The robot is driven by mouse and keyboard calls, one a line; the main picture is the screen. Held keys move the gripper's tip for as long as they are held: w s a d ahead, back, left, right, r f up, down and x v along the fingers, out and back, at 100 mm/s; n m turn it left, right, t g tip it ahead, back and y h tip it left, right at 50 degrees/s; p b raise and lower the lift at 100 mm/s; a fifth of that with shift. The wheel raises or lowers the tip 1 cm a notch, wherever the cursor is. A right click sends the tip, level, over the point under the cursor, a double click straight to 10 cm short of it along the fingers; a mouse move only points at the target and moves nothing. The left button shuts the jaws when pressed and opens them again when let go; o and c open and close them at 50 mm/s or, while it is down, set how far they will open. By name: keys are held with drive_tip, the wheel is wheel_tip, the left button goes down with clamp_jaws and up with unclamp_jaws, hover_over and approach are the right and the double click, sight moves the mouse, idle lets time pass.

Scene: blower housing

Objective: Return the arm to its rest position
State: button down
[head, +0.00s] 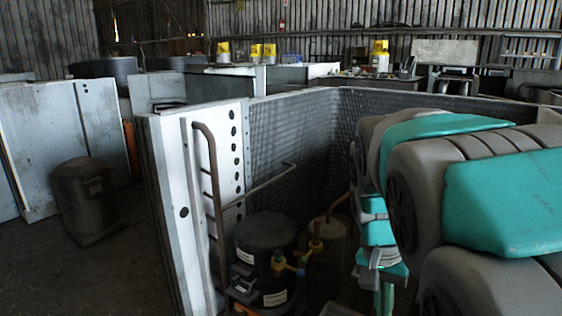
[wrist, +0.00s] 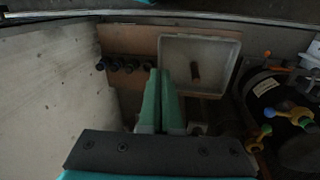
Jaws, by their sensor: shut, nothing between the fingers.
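My arm (head: 500,195), grey with teal covers, fills the right side of the head view in a folded shape. My gripper (head: 384,300) hangs below it, inside the housing near its right side, with its tips at or past the bottom edge. In the wrist view my gripper (wrist: 163,72) has its two teal fingers together, with nothing between them. Below the fingers lie a pale square tray (wrist: 225,52) and a brown board with a row of dark knobs (wrist: 125,65). I cannot tell the gap between fingers and tray.
The housing's pale panel (head: 225,160) and ribbed coil wall (head: 290,130) enclose the space. A black compressor (head: 265,240) with yellow and blue valves stands left of my gripper. Another dark compressor (head: 85,195) stands on the floor (head: 90,270), with open floor before it.

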drive_tip(key=s+a+f+n, duration=0.1)
drive_tip(key=s+f+n, duration=0.2)
drive_tip(key=s, duration=0.6)
drive_tip(key=s+a+f+n+g+y+p, duration=0.1)
drive_tip(key=s+f+n, duration=0.3)
drive_tip(key=s, duration=0.5)
drive_tip(key=shift+s+a+f+y, duration=0.25)
drive_tip(key=shift+a+f+y, duration=0.05)
drive_tip(key=shift+a+f, duration=0.2)
